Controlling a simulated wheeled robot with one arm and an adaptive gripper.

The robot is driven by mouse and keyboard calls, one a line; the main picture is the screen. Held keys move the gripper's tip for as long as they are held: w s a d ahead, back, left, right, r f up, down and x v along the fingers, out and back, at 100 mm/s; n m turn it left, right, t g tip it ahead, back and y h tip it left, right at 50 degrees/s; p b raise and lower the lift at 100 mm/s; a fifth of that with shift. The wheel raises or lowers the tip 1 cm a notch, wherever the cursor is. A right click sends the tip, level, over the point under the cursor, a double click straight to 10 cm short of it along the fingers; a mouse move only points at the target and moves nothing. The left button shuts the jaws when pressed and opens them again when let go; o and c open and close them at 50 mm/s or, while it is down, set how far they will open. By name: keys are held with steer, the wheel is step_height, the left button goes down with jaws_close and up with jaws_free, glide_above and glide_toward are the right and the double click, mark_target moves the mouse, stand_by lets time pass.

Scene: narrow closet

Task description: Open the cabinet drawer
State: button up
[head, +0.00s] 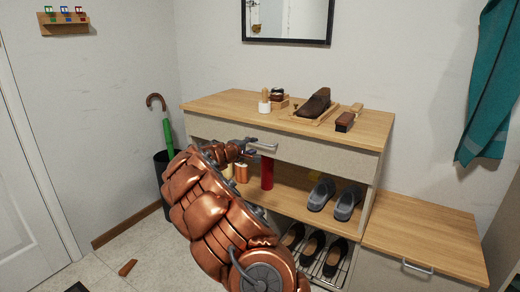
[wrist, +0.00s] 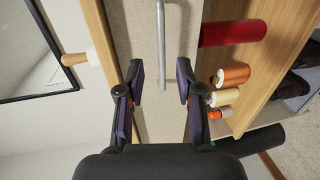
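The cabinet drawer (head: 300,149) is a wide pale grey front under the wooden top, and it looks shut. Its metal bar handle (head: 262,146) is at the middle of the front. In the wrist view the handle (wrist: 161,40) runs from the top edge down to between my two fingertips. My gripper (wrist: 160,82) is open and empty, with one finger on each side of the handle's end. I cannot tell whether either finger touches it. In the head view my gripper (head: 246,148) is at the left end of the handle, partly hidden by my arm.
On the cabinet top (head: 225,106) are a brown shoe (head: 314,103) and brushes. The shelf below holds a red cylinder (head: 267,173), small jars and grey shoes (head: 321,194). A lower wooden bench (head: 425,235) stands at right, an umbrella stand (head: 163,172) at left.

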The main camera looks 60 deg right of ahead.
steer(key=shift+x, duration=3.85)
steer(key=shift+c, duration=0.2)
jaws_close()
steer(key=shift+r, duration=0.1)
